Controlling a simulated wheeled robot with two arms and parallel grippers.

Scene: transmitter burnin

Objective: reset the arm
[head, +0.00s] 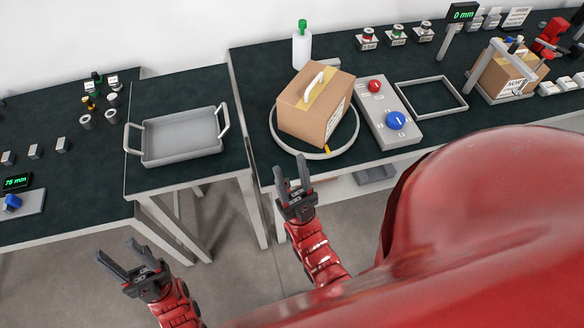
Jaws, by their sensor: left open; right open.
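My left gripper (133,258) is open and empty, held low over the floor in front of the left tables. My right gripper (291,174) is open and empty, just in front of the middle table's front edge. It is apart from the cardboard box (310,108) behind it. That box has a white handle on top and sits inside a round grey ring (285,146) on the table. Both of my red arms come up from the bottom of the head view.
A grey tray (183,136) with two handles stands on the left table. A control panel (388,111) with red and blue knobs is right of the box, beside an empty square frame (431,80). A white bottle (302,50) stands behind. Another box (505,73) sits in a fixture.

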